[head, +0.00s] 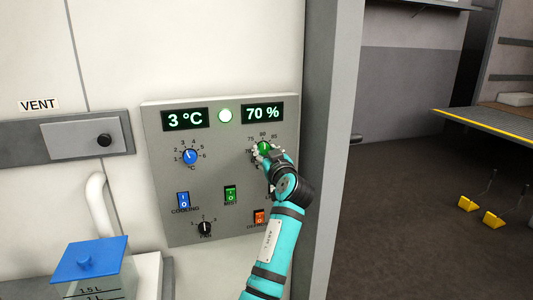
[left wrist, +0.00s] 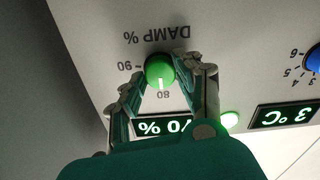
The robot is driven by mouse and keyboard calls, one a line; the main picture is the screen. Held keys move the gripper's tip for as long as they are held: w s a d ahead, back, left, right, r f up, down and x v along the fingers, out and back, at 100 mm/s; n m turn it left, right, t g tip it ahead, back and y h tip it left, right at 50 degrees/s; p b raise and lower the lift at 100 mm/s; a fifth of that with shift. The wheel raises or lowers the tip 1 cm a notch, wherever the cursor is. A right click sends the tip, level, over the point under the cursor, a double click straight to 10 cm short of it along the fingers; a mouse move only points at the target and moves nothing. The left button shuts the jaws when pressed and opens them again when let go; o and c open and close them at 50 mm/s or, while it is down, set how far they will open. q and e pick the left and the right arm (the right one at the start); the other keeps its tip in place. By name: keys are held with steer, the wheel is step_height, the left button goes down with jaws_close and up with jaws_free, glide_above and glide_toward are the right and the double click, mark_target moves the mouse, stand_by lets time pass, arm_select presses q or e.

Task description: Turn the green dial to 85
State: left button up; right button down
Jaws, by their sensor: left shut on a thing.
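The green dial (head: 264,147) is on the upper right of the grey control panel, under a display (head: 262,112) that reads 70 %. My left gripper (head: 265,153) is at the dial, with its fingers on either side and shut on it. In the left wrist view, which is upside down, the green dial (left wrist: 160,72) sits between the fingertips. Its white mark points about at the 80 on the scale. The gripper hides part of the scale in both views. My right gripper is not in view.
The panel (head: 220,165) also has a blue dial (head: 190,156), a 3 °C display (head: 185,118), a lit round lamp (head: 226,115), a black fan knob (head: 205,227) and rocker switches. A blue-lidded container (head: 89,258) stands lower left.

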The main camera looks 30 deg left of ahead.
arm_select(q)
steer(key=c, duration=0.5)
steer(key=shift+c, duration=0.2)
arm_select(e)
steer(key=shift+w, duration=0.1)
arm_select(q)
steer(key=shift+m, duration=0.4)
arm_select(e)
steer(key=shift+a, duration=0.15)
arm_select(q)
steer(key=shift+r+m, duration=0.1)
steer(key=shift+m, duration=0.9)
steer(key=m+p, duration=0.1)
steer(key=m, duration=0.3)
steer(key=shift+m+p, duration=0.55)
steer(key=shift+m, duration=0.85)
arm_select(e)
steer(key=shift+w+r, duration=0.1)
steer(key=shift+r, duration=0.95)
